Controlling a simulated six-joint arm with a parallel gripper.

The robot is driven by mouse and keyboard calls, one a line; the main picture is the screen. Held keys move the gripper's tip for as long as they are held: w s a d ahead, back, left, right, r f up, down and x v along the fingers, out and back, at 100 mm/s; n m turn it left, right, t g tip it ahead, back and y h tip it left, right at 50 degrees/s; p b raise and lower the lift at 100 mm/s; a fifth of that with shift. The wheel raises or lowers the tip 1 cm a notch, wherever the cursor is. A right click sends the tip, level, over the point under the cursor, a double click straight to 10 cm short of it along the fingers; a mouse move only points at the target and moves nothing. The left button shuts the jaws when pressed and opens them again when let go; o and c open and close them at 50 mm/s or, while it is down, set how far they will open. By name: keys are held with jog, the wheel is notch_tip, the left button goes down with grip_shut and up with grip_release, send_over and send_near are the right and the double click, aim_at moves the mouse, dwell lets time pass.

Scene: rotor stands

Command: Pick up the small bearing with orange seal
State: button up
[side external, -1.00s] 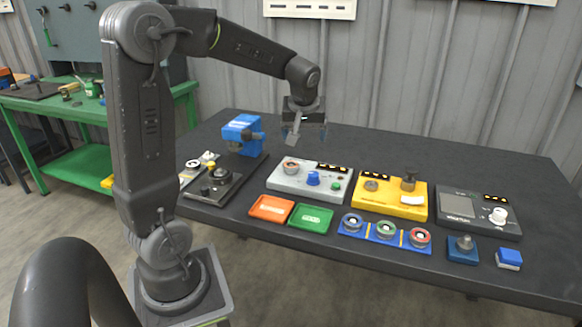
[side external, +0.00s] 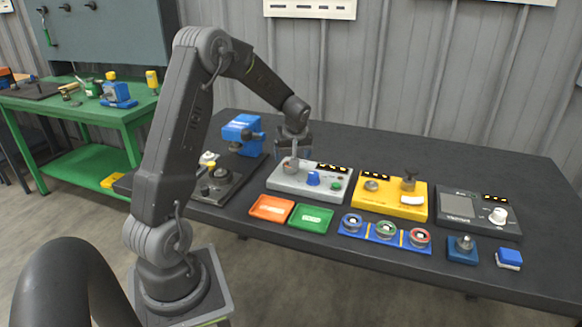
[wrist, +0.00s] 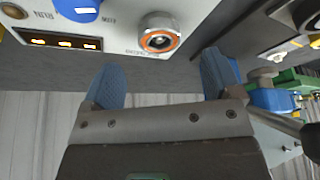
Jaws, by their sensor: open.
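The small bearing with the orange seal (wrist: 158,40) sits in a round seat on the grey control station (wrist: 125,25). In the side view the bearing (side external: 289,168) is partly hidden by my gripper, and the grey station (side external: 300,193) stands at the table's middle. My gripper (wrist: 163,62) is open and empty. Its two blue fingers are apart, one on each side of the bearing's line, with the bearing just beyond their tips in the wrist view. In the side view my gripper (side external: 294,156) is low, just above the bearing; I cannot tell whether it touches.
A blue knob (side external: 313,178) stands beside the bearing. A blue press (side external: 243,134) stands at the left. A yellow station (side external: 390,200), an orange tray (side external: 271,208), a green tray (side external: 311,218) and a blue rack (side external: 386,232) lie nearby. The table behind the stations is clear.

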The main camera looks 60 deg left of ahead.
jog(key=x, duration=0.5)
jog(key=shift+w+a+r, duration=0.1)
jog(key=shift+a, duration=0.05)
jog(key=shift+c, duration=0.4)
jog(key=c, duration=1)
jog(key=shift+r, duration=0.1)
notch_tip(320, 180, up, 13)
